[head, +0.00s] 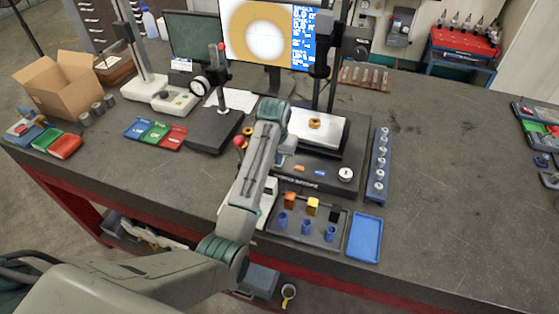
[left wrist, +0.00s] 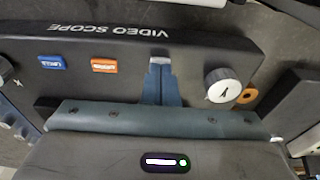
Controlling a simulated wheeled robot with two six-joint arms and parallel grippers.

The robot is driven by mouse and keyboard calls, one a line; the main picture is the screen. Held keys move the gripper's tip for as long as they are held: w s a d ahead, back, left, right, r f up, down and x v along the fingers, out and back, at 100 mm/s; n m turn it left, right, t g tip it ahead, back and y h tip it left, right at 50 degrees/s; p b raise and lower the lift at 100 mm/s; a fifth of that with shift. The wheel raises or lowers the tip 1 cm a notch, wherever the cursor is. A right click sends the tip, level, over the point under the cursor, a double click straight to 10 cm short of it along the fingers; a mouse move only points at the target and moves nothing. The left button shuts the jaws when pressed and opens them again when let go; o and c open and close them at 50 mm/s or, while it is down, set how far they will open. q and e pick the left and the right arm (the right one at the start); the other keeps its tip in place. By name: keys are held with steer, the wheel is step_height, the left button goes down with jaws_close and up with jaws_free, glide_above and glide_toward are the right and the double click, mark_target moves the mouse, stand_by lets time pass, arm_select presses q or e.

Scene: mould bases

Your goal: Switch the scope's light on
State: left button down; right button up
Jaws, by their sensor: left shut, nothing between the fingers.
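The video scope (head: 313,180) stands mid-bench, a dark base with a column and a light stage (head: 318,132) bearing an orange-brown ring part (head: 315,123). On its front are an orange button (head: 299,168), a blue button (head: 319,172) and a white-faced knob (head: 345,174). In the left wrist view the blue button (left wrist: 52,62) and orange button (left wrist: 104,65) show clearly; their lettering is too small to read. My left gripper (head: 283,160) is shut and empty over the scope's front. Its fingers (left wrist: 160,65) are beside the orange button, apart from it, near another white-faced knob (left wrist: 222,85).
The monitor (head: 265,35) shows a bright ring. A tray of small parts (head: 308,240) and a blue tray (head: 364,238) lie in front of the scope. A rack (head: 380,165) stands to its right.

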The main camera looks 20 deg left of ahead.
arm_select(q)
steer(key=shift+r+p, duration=0.4)
steer(key=shift+r, duration=3.1)
steer(key=shift+f, duration=0.1)
